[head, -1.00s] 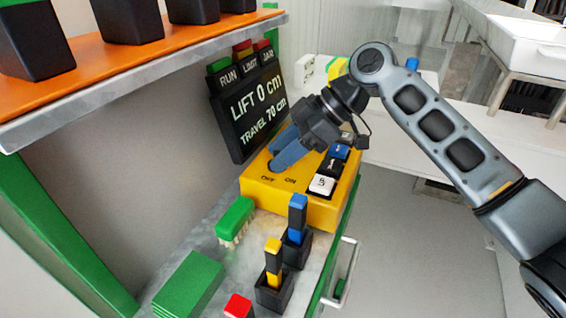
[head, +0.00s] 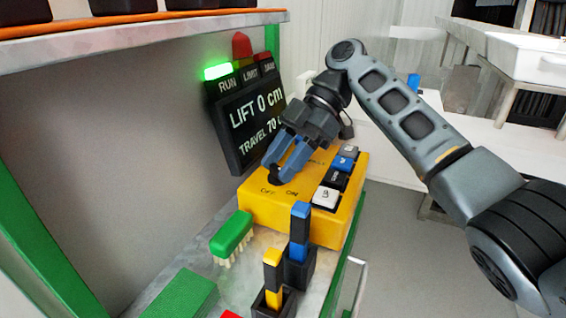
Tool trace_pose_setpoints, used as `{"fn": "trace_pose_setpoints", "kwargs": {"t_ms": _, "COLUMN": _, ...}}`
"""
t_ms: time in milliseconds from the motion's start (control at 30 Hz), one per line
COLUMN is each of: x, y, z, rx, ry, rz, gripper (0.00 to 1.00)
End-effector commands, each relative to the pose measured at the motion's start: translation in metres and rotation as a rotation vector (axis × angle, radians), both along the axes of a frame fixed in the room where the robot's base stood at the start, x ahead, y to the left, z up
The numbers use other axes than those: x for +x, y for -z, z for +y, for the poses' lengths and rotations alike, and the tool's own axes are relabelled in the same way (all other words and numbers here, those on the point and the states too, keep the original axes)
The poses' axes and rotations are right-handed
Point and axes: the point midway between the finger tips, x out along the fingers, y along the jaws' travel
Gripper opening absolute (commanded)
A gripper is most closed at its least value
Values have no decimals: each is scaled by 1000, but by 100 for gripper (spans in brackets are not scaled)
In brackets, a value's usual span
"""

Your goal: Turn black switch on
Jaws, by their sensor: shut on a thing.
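The yellow control box (head: 262,211) sits on the bench below the display, with "OFF" and "ON" lettering on its top. The black switch (head: 276,181) is on that top behind the lettering, mostly hidden by my fingers. My gripper (head: 279,172) has its blue fingers pointing down at the switch from above and is shut on it. Which way the switch lever leans is hard to see. The green RUN lamp (head: 217,71) is lit on top of the black display (head: 253,117), which reads "LIFT 0 cm".
Several small switches, one a white block (head: 326,198), line the box's right side. A green brush (head: 231,233) lies to the left.

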Motion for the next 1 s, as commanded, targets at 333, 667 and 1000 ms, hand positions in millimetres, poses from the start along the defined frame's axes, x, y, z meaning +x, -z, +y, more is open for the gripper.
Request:
{"fn": "trace_pose_setpoints", "kwargs": {"t_ms": 333, "x": 0, "y": 1, "z": -1, "rx": -3, "ry": -1, "rz": 0, "gripper": 44}}
{"fn": "trace_pose_setpoints", "kwargs": {"t_ms": 667, "x": 0, "y": 0, "z": 0, "rx": -1, "ry": -1, "rz": 0, "gripper": 68}}
{"fn": "trace_pose_setpoints", "kwargs": {"t_ms": 1000, "x": 0, "y": 0, "z": 0, "rx": 1, "ry": 1, "rz": -2, "gripper": 68}}
